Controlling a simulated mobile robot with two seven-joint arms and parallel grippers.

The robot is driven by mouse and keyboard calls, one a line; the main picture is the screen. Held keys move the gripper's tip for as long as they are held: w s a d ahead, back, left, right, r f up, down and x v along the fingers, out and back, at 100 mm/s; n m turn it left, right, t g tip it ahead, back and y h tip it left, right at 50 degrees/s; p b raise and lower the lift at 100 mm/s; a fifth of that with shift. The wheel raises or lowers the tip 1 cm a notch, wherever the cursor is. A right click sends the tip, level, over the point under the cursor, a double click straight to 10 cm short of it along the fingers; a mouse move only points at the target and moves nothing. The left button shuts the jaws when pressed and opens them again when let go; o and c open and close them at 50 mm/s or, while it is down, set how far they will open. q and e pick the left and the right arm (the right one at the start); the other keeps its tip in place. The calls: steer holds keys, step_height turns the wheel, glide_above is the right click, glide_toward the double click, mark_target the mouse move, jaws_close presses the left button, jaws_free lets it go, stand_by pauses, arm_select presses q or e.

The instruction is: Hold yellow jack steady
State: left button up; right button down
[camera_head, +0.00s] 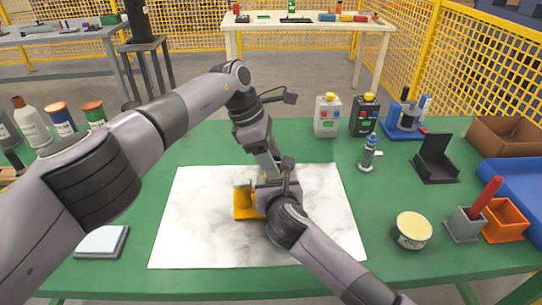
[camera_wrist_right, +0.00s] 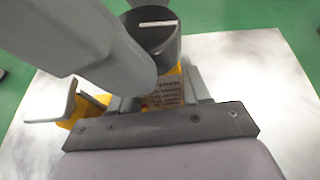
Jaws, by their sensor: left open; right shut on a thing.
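The yellow jack (camera_head: 243,207) stands on a white, grey-smudged sheet (camera_head: 190,235) in the middle of the green table. My right gripper (camera_head: 268,190) comes in from the lower right and is shut on the jack, hiding much of it. In the right wrist view the yellow jack (camera_wrist_right: 85,112) shows beside and between the fingers, with a printed label on it. My left gripper (camera_head: 273,163) is open and points down close behind the jack; its fingertips are partly hidden, and I cannot tell if they touch it.
Grey and black jugs (camera_head: 328,115) stand behind the sheet. A small metal fitting (camera_head: 369,152), a black open box (camera_head: 435,160), a round tin (camera_head: 412,230) and grey and orange bins (camera_head: 504,220) are on the right. Several bottles (camera_head: 32,122) are at the left, with a flat pad (camera_head: 101,242) nearer.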

arm_select(q)
steer(key=v, duration=1.2)
steer(key=shift+d, duration=0.1)
steer(key=shift+o, duration=1.4)
step_height(320, 180, down, 7)
steer(key=a+n+t+h, duration=0.15)
steer(key=n+h, duration=0.35)
steer(key=n, duration=1.5)
steer(key=s+a+n+t+h, duration=0.2)
steer(key=a+n, duration=0.1)
steer(key=n, duration=0.8)
steer(key=s+a+n+t+h, duration=0.1)
steer(key=s+a+n, duration=0.15)
steer(key=n, duration=0.75)
steer(key=shift+t, duration=0.25)
steer(key=x, duration=1.2)
steer(key=shift+s+d+f, duration=0.1)
steer(key=shift+s+f, duration=0.05)
steer(key=shift+f, duration=0.1)
